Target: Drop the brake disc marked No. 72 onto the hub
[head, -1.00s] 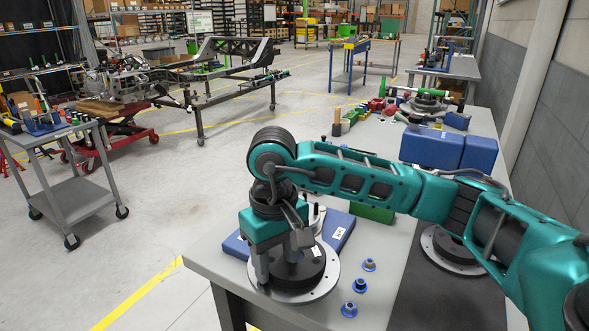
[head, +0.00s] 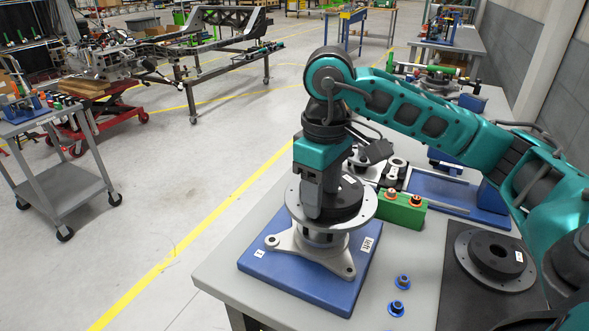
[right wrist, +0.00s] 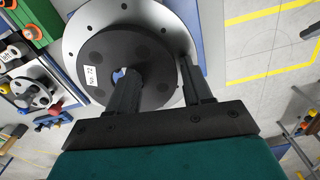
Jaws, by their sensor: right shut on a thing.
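The brake disc (head: 365,208) hangs flat in my right gripper (head: 328,200), above the hub (head: 318,243). Its label in the right wrist view (right wrist: 90,76) reads No. 72. One finger sits in the disc's central hole and the other is outside its raised dark centre, so the gripper is shut on that wall. The hub is on a grey three-armed carrier on a blue base plate (head: 345,295) marked left. The disc covers the hub's top, and I cannot tell whether they touch. My left gripper is out of view.
A second brake disc (head: 497,258) lies on a dark mat (head: 450,300) at right. A green block (head: 402,212) with orange-topped parts and another blue plate (head: 460,192) stand behind.

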